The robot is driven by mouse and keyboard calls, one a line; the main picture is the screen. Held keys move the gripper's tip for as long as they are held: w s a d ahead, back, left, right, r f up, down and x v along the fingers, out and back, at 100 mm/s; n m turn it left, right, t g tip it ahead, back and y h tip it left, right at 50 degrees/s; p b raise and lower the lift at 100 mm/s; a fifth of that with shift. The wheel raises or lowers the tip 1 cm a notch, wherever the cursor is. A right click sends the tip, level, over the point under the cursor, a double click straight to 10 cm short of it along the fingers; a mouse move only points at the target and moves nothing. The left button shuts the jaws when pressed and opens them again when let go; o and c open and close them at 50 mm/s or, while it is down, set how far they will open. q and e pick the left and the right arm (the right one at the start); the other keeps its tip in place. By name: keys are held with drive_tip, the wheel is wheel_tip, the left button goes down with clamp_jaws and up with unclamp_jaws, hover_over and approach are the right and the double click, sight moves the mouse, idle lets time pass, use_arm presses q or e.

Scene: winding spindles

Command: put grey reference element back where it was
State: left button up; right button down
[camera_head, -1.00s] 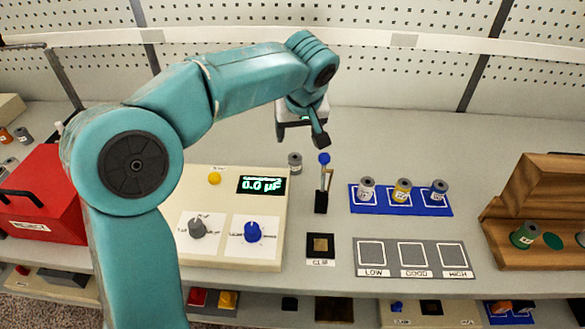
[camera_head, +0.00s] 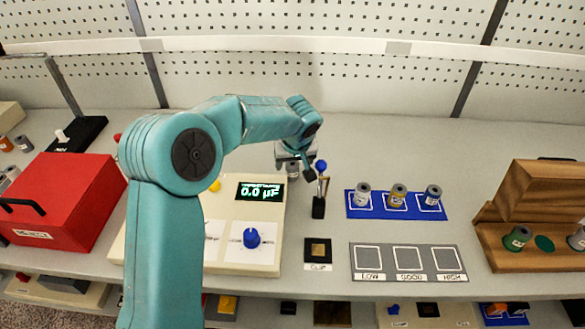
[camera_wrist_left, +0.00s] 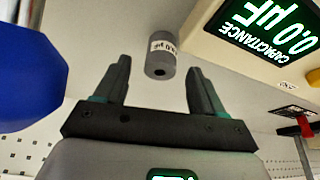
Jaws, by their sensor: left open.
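The grey element (camera_wrist_left: 161,54), a small cylinder with a white label, shows in the left wrist view between and just beyond the fingertips. In the head view it (camera_head: 293,169) stands behind the meter, partly hidden by my left gripper (camera_head: 296,172). Another grey-topped element (camera_head: 362,194) stands on the blue mat (camera_head: 356,213), left of a yellow one (camera_head: 397,195) and a blue one (camera_head: 432,195). My right gripper is not in view.
The blue-knobbed lever (camera_head: 320,180) stands close right of my gripper. The meter (camera_head: 262,264) reads 0.0 µF. A red box (camera_head: 75,195) is left, a wooden rack (camera_head: 530,207) right. The grey LOW/GOOD/HIGH mat (camera_head: 388,275) is empty.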

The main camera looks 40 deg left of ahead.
use_arm(q)
drive_tip(key=x, duration=0.3)
drive_tip(key=shift+a+r, duration=0.1)
drive_tip(key=shift+s+r, duration=0.1)
drive_tip(key=c, duration=1.2)
